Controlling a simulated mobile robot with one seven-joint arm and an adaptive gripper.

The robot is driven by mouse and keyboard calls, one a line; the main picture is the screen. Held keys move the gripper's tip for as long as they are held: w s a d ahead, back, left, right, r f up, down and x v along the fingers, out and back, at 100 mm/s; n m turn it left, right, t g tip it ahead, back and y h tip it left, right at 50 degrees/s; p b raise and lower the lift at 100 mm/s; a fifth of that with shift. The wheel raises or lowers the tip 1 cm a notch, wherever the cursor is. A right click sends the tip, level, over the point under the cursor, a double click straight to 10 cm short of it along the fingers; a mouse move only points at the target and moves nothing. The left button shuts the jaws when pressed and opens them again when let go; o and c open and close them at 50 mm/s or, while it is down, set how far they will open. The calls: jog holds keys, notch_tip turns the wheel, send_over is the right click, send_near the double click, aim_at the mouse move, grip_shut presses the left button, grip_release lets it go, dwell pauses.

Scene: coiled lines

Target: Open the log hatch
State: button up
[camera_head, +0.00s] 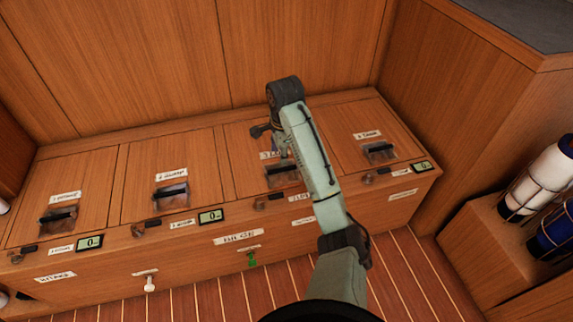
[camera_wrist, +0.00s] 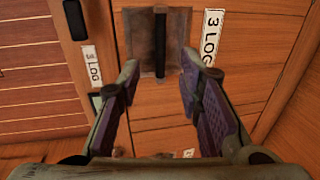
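The log hatch (camera_head: 240,150) is the third wooden lid from the left on the long bench in the head view, and it lies closed. Its recessed plate carries a black bar handle (camera_head: 283,169), partly hidden by my arm. In the wrist view the black bar (camera_wrist: 160,45) stands upright in the picture on the grey plate (camera_wrist: 179,22), beside the label "3 LOG" (camera_wrist: 212,38). My gripper (camera_wrist: 160,66) is open, one finger on each side of the bar, with nothing held. Whether the fingertips reach the bar's depth is unclear. In the head view my gripper (camera_head: 283,150) is small and partly hidden.
Similar hatches with handles lie left (camera_head: 171,194) and right (camera_head: 380,150). A dark latch (camera_head: 270,201) sits on the bench front below the log hatch. Small displays, a white pull (camera_head: 149,284) and a green pull (camera_head: 251,258) line the front. Caged cylinders (camera_head: 541,180) stand right.

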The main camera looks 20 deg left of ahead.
aim_at(280, 169)
jog(key=f, duration=0.3)
jog(key=w+f, duration=0.1)
jog(key=f, duration=0.2)
jog(key=a+f, duration=0.1)
jog(key=f, duration=0.2)
jog(key=shift+w+b, duration=0.2)
jog(key=shift+b, duration=0.1)
jog(key=shift+c, duration=0.3)
grip_shut()
jog(key=shift+r, duration=0.1)
